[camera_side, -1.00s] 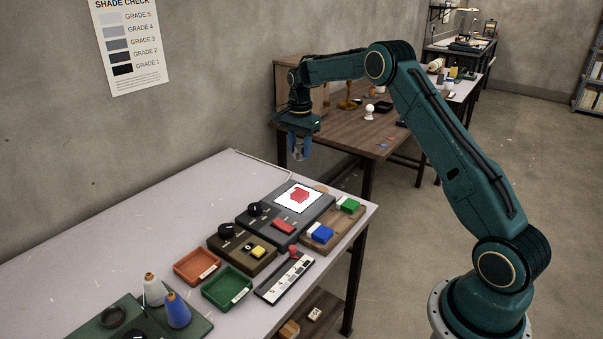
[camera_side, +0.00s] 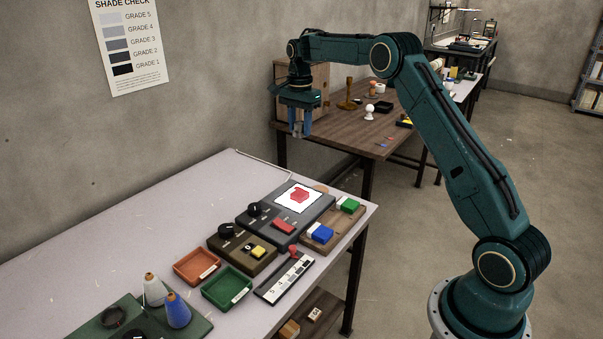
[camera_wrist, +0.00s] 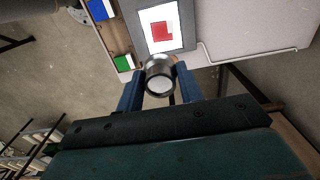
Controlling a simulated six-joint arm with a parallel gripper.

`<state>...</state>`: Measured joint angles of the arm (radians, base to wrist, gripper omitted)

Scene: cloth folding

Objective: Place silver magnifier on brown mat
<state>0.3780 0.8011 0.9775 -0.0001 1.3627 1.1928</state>
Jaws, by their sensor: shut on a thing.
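My gripper (camera_side: 299,130) hangs fingers down above the far end of the pale table, well clear of its top. In the wrist view my gripper (camera_wrist: 159,82) is shut on the silver magnifier (camera_wrist: 159,67), a short round metal loupe with a pale lens, held between the two blue fingers. In the side view the magnifier is too small to make out. I cannot clearly identify the brown mat; a small tan-brown patch (camera_side: 321,188) shows behind the dark panel near the table's far edge, mostly hidden.
On the pale table (camera_side: 120,240) stand a dark panel (camera_side: 266,224) with a white screen and red block, a wooden tray with blue and green blocks (camera_side: 348,206), an orange tray (camera_side: 197,267) and a green tray (camera_side: 227,287). A brown workbench (camera_side: 345,135) stands behind.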

